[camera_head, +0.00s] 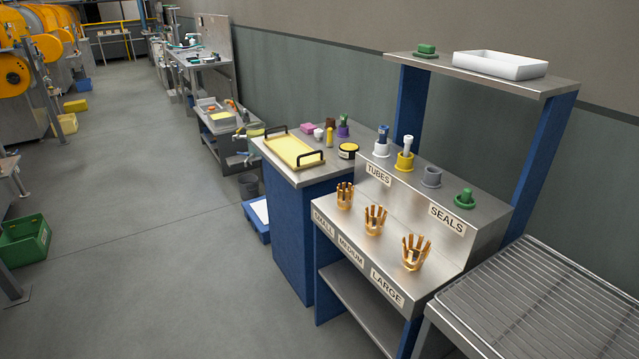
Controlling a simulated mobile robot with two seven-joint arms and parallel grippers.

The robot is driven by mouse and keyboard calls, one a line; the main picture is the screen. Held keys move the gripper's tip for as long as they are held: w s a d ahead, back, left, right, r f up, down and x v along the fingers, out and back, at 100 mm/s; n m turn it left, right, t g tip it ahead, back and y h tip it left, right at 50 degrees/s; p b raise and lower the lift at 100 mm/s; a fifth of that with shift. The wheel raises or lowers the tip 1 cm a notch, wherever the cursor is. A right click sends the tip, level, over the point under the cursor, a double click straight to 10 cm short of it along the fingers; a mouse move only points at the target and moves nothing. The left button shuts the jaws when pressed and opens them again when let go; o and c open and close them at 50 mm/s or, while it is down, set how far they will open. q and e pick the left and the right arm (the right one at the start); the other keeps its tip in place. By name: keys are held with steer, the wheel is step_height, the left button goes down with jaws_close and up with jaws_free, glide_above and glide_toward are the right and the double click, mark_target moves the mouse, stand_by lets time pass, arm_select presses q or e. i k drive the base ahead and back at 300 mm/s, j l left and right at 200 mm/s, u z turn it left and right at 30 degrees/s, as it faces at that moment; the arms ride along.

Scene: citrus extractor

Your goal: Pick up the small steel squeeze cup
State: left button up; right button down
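Three finger-like, pronged cups stand upright in a row on the lower step of a steel bench (335,220). They look gold or copper in colour, not steel grey. The smallest-looking cup (344,195) is at the far left end, nearest the SMALL label (322,223). The middle cup (375,219) stands near the MEDIUM label (350,251). The biggest cup (415,252) stands at the near right end, by the LARGE label (387,288). Neither of my grippers is in view.
On the upper step are a white holder (381,151), a yellow holder (404,163), a grey holder (431,178) and a green seal (465,199). An overhead shelf (480,75) holds a white tray (500,66). Open floor (170,270) lies left.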

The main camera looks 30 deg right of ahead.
mark_target(342, 194)
steer(key=i+j+z, duration=0.1)
steer(key=i+z, duration=0.35)
steer(key=i+j+z, duration=0.3)
steer(key=i+z, duration=0.15)
steer(key=i+j+z, duration=0.15)
steer(key=z, duration=0.3)
steer(key=i+j+z, duration=0.2)
steer(key=z, duration=0.2)
steer(key=i+j+z, duration=0.15)
steer(key=j+z, duration=0.3)
steer(key=i+j+z, duration=0.1)
steer(key=z, duration=0.3)
steer(key=j+z, duration=0.45)
